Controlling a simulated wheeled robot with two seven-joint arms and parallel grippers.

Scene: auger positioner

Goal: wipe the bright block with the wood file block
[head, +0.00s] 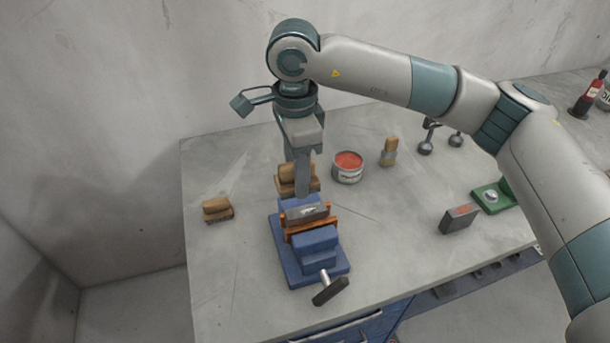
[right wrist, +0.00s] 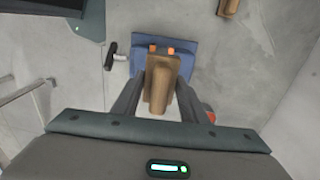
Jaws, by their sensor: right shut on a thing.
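The wood file block (head: 287,180), a brown wooden block with a rounded raised grip, is between the fingers of my right gripper (head: 302,178). The right wrist view shows the block (right wrist: 160,88) held between both fingers, over or beside the blue vise (right wrist: 196,48). The bright block (head: 308,212), a pale grey metal piece, sits in the blue vise (head: 318,262) between orange jaws. The file block is at the vise's far side; I cannot tell whether it touches the bright block. The bright block is hidden in the right wrist view. My left gripper is out of view.
A second wooden block with a dark underside (head: 218,210) lies left of the vise. A tin with red contents (head: 348,167), a small brush (head: 389,151) and a grey box (head: 460,218) stand to the right. The vise handle (head: 330,290) sticks out in front.

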